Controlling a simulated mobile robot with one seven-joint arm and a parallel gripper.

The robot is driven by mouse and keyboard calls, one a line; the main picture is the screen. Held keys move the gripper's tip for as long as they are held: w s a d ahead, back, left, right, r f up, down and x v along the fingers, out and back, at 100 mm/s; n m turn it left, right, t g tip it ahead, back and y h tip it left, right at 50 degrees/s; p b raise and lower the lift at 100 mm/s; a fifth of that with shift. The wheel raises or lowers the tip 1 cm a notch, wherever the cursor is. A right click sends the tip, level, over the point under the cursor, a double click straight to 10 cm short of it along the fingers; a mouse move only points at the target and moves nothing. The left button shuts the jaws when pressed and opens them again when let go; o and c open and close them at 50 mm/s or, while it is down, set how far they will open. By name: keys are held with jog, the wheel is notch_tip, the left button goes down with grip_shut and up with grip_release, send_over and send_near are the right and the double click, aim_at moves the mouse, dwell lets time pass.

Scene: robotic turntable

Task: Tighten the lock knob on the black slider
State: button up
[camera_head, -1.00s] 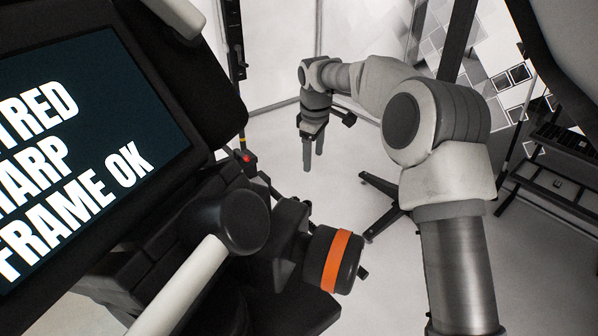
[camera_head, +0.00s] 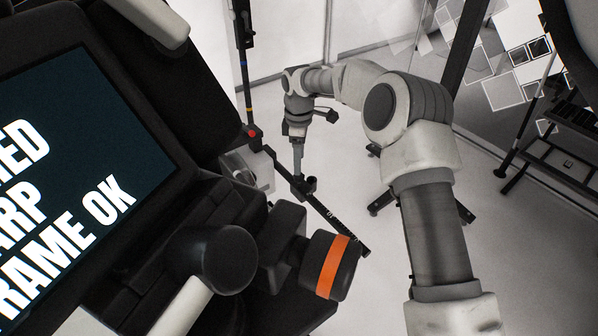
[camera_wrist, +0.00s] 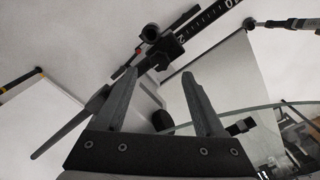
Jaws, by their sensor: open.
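The black slider (camera_head: 301,187) sits on a dark graduated rail (camera_head: 338,228) that slopes down to the right in the head view. A small round black part, which looks like the lock knob (camera_head: 311,182), stands at its side. In the wrist view the slider (camera_wrist: 164,50) is just beyond the fingertips, with a round black knob-like part (camera_wrist: 150,33) on it. My gripper (camera_head: 298,170) points down above the slider in the head view. In the wrist view its fingers (camera_wrist: 160,72) are apart with nothing held between them. I cannot tell whether they touch the slider.
A black cylinder with an orange band (camera_head: 334,265) stands in front of the rail. A large screen (camera_head: 75,180) fills the left. A red knob (camera_head: 252,133) is near the rail's upper end. A dark stand (camera_head: 570,130) is at right.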

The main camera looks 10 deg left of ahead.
aim_at(299, 179)
jog(key=shift+f, duration=2.65)
grip_shut()
